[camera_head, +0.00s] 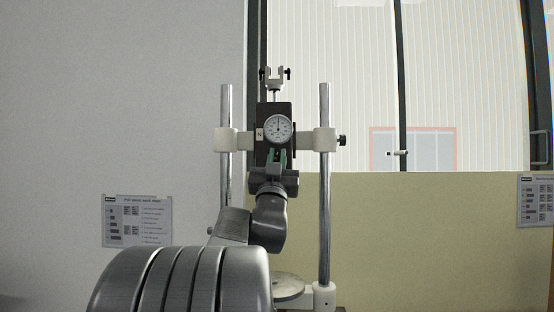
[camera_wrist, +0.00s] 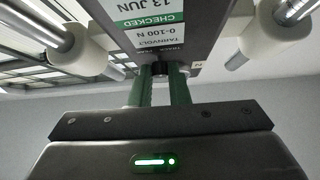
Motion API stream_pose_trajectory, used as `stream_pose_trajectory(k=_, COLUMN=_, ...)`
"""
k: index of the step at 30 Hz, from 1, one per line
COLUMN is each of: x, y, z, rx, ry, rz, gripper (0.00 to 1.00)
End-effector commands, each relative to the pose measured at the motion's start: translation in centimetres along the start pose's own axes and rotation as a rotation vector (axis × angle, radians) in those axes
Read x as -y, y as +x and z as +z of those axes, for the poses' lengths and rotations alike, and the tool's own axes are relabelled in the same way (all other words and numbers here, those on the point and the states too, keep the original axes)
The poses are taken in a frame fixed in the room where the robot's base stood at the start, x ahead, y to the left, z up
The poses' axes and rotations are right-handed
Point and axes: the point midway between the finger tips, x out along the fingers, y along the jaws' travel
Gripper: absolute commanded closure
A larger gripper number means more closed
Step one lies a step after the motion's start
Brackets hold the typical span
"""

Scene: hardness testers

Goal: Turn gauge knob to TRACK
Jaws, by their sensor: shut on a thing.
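The force gauge (camera_head: 267,111) is a dark box with a round white dial (camera_head: 278,129), held upright between two metal posts. In the wrist view its underside and label face (camera_wrist: 150,8) show upside down, with small lettering near the knob that is too blurred to read surely. The small black gauge knob (camera_wrist: 160,67) is at the gauge's lower edge. My gripper (camera_wrist: 160,78) has its green fingers on either side of the knob and is shut on it. In the head view my gripper (camera_head: 277,157) is just below the dial, and the knob is hidden. The knob's pointer setting cannot be told.
A left post (camera_head: 226,105) and a right post (camera_head: 324,220) flank my gripper, with white clamps and a black side screw (camera_head: 341,140). A clamp fixture (camera_head: 275,76) stands above the gauge. A round metal plate (camera_head: 287,287) lies below. Printed sheets hang on the walls.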

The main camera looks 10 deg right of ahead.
Motion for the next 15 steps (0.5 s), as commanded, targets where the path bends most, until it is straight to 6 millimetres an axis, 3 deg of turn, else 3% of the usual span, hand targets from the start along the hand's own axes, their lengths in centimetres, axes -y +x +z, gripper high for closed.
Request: stream_pose_trajectory(k=15, x=0.48, y=0.18, z=-0.21, rx=-0.001, ry=0.148, rz=0.144, gripper=1.00)
